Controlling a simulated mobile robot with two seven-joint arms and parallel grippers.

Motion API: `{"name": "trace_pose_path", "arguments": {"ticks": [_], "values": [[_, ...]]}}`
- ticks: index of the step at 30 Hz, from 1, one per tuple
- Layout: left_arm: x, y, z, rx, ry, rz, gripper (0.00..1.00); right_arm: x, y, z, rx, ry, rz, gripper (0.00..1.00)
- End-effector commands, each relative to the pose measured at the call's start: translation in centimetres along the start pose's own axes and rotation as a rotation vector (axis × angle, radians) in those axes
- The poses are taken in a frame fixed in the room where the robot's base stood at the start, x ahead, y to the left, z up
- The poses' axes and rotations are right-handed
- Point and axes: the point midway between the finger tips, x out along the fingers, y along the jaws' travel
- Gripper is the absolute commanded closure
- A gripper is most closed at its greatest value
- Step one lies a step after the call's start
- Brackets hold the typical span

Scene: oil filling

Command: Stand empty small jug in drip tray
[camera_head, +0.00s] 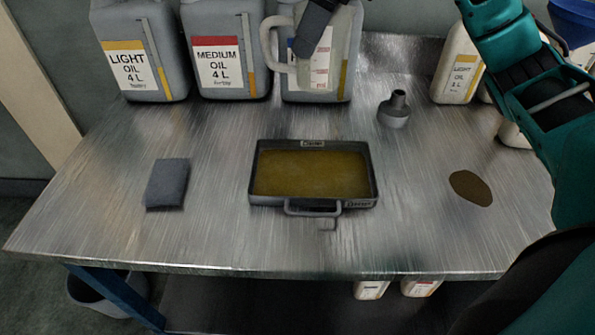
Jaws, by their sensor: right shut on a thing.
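The small jug (319,72) is pale and see-through, with a looped handle on its left. It hangs at the top of the view, in front of the third big can. My right gripper (306,48) is dark and is shut on the jug; its arm leaves the top of the view. Whether the jug is empty is hard to see. The grey drip tray (268,201) lies in the middle of the bench, below the jug in the picture. Its floor is covered with yellow-brown oil, and a handle sticks out in front. My left gripper is not in view.
Big cans of light oil (122,50) and medium oil (216,52) stand at the back. A grey funnel (394,110) stands right of centre, near small bottles (457,75). A dark cloth (167,184) lies left; a brown spill (471,188) lies right. Bench around the tray is clear.

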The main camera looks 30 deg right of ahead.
Motion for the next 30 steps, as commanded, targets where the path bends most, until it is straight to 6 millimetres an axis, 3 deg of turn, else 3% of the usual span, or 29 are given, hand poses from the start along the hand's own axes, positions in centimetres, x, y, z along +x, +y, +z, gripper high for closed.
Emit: {"name": "trace_pose_path", "arguments": {"ticks": [5, 18, 30], "values": [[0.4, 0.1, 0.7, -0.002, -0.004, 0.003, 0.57, 2.1, 0.1, -0.9, 0.004, 0.004, 0.002, 0.48], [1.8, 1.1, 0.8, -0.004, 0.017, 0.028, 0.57, 12.7, 0.7, -5.4, 0.004, 0.004, 0.003, 0.48], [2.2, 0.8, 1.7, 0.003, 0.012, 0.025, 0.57, 16.4, 0.8, -6.8, 0.002, 0.001, 0.001, 0.48]]}}
